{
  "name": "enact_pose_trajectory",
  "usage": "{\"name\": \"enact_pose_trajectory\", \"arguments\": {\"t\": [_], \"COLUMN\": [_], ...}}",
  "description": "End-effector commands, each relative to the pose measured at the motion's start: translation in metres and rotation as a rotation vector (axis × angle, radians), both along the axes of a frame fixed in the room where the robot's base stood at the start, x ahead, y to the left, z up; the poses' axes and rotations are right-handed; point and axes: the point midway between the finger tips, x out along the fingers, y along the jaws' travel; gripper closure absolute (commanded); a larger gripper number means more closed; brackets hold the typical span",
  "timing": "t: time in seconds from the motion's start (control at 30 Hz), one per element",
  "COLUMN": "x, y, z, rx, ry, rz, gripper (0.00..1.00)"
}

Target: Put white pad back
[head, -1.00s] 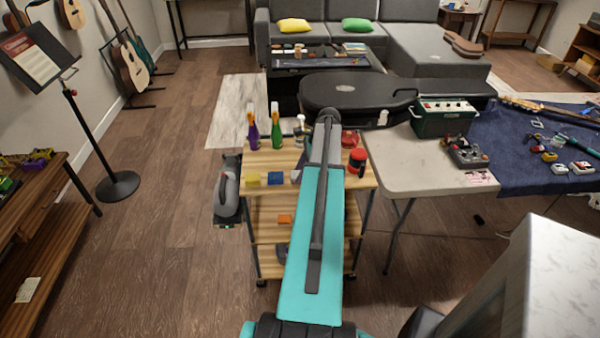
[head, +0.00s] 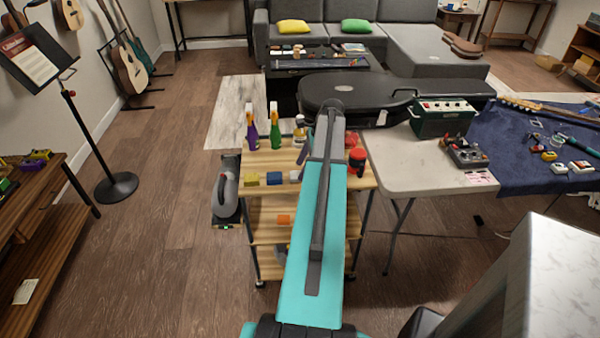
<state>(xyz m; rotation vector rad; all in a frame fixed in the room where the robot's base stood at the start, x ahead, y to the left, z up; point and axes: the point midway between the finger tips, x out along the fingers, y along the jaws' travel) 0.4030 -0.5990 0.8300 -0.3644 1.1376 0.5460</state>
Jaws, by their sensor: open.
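A small white piece (head: 295,176), which may be the white pad, shows on the cart's top shelf, right of a blue block (head: 274,178) and a yellow block (head: 251,179). My teal and grey arm reaches out over the cart (head: 262,160) and partly covers this spot. The arm's own links hide my gripper, so its fingers and anything between them do not show. A small dark shape sits just left of the arm's far end; I cannot tell what it is.
Spray bottles (head: 274,127) stand at the cart's back left. A red and black jar (head: 357,161) is right of my arm. An orange block (head: 283,220) lies on the shelf below. A grey table (head: 400,160) adjoins on the right; open floor lies left.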

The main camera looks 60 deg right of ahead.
Motion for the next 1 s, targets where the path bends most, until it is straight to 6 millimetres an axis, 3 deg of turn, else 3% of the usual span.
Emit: {"name": "enact_pose_trajectory", "arguments": {"t": [0.6, 1.0], "x": [-0.023, -0.028], "y": [-0.018, -0.02], "z": [0.07, 0.082], "rx": [-0.001, 0.0], "ry": [-0.001, 0.0], "rz": [0.0, 0.0], "gripper": [0.43, 0.43]}}
